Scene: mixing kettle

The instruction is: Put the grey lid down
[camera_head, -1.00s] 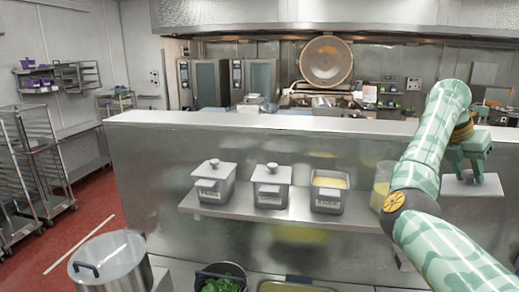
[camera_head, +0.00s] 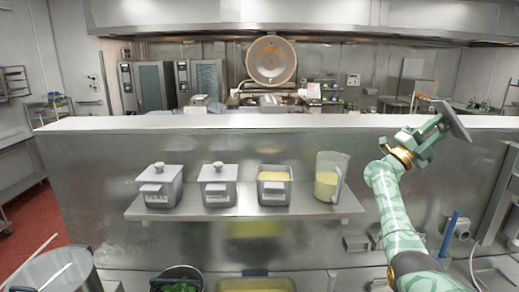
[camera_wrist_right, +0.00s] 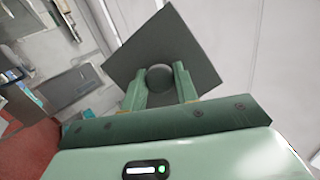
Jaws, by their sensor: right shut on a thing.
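The grey lid (camera_head: 455,121) is a flat square plate with a round knob, held up at the right in the head view, steeply tilted. My right gripper (camera_head: 440,119) is shut on its knob. The right wrist view shows the lid (camera_wrist_right: 165,52) with its knob between the two green fingers of my right gripper (camera_wrist_right: 159,80). The lid is in the air, above the level of the shelf and clear of the containers. An open container (camera_head: 274,188) with yellow contents stands on the shelf without a lid. My left gripper is out of view.
The shelf (camera_head: 225,213) also holds two lidded containers (camera_head: 159,186) (camera_head: 218,185) and a clear jug (camera_head: 330,178) with yellow liquid. A long bare ledge (camera_head: 250,122) tops the steel partition. A large pot (camera_head: 58,272) stands at the lower left.

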